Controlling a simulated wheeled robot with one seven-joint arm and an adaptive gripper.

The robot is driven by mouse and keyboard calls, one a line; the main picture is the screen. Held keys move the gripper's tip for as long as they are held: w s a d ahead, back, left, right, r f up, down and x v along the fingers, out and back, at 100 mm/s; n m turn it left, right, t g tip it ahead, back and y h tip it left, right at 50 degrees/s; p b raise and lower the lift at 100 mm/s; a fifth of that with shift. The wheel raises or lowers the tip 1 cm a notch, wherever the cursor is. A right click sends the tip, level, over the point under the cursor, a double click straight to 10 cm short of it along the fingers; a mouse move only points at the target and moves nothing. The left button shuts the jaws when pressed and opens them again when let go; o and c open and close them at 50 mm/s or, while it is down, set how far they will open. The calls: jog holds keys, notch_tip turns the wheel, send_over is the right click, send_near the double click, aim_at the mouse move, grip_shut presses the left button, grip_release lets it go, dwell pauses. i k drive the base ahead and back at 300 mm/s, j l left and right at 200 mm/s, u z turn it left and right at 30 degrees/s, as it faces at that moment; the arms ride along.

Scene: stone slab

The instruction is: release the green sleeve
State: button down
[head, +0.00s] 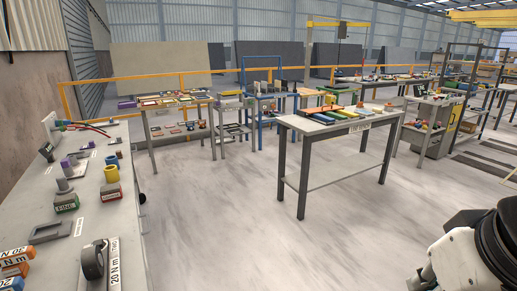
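A grey fitting (51,127) stands at the far end of the left bench. A small green part (62,124) sits against it, with red and dark lines (90,127) running off to the right. This green part may be the green sleeve, but it is too small to tell its shape or whether it is locked. White and black parts of my arm show at the lower right, far from the bench. My gripper's fingers are not in view.
The left bench (140,262) also holds yellow cylinders (111,173), a red-and-grey block (110,193), a grey frame (49,232), a black roll (93,260) and orange blocks (15,262). A grey table (336,126) stands ahead right. Open floor (230,220) lies between.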

aim_at(60, 124)
jog(key=i+l, duration=0.15)
jog(key=i, duration=0.6)
jog(key=i+l, duration=0.15)
jog(key=i, duration=0.6)
jog(key=i+j+u, duration=0.1)
jog(key=i+u, duration=0.3)
jog(key=i, duration=0.55)
jog(key=i+l+u, duration=0.15)
jog(key=i+u, duration=0.25)
jog(key=i, duration=0.55)
jog(key=i+u, duration=0.4)
jog(key=i, duration=0.15)
jog(key=i+l+u, duration=0.15)
jog(key=i+u, duration=0.2)
jog(key=i, duration=0.2)
jog(key=i+l+u, duration=0.8)
jog(key=i, duration=0.15)
